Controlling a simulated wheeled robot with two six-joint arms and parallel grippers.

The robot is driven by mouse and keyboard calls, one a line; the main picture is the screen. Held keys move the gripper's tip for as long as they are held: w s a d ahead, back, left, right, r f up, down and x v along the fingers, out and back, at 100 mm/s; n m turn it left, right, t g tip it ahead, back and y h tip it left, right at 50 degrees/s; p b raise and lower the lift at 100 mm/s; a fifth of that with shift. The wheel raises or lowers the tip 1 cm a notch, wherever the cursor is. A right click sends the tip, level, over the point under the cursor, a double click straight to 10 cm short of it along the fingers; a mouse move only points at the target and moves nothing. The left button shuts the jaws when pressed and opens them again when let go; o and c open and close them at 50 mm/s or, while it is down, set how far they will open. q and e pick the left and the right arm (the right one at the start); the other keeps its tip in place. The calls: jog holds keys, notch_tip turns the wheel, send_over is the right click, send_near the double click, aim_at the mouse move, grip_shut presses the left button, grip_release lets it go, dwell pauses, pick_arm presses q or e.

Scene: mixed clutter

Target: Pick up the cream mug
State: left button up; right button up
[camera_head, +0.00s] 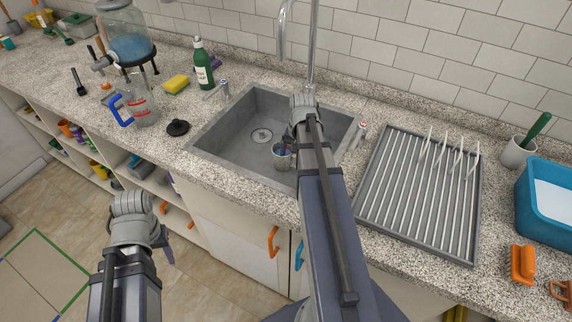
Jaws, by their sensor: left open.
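No mug stands out as clearly cream. The closest match is a pale off-white cup (518,153) on the counter at the far right, with a green-handled tool in it. My left gripper (166,246) is low at the left, in front of the counter and far from both cups. It is open and mostly hidden by its own wrist. My right arm reaches up over the sink's right part.
The sink (210,134) lies in the middle under a tall faucet (312,50). A blue tub (540,222) is at the right edge. A green bottle (203,68), yellow sponge (177,82) and clear jug (142,108) stand left.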

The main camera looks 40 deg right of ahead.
notch_tip(320, 180, down, 2)
jog(key=shift+f+b, duration=0.1)
jog(key=shift+b, duration=0.45)
grip_shut()
dwell(0.3)
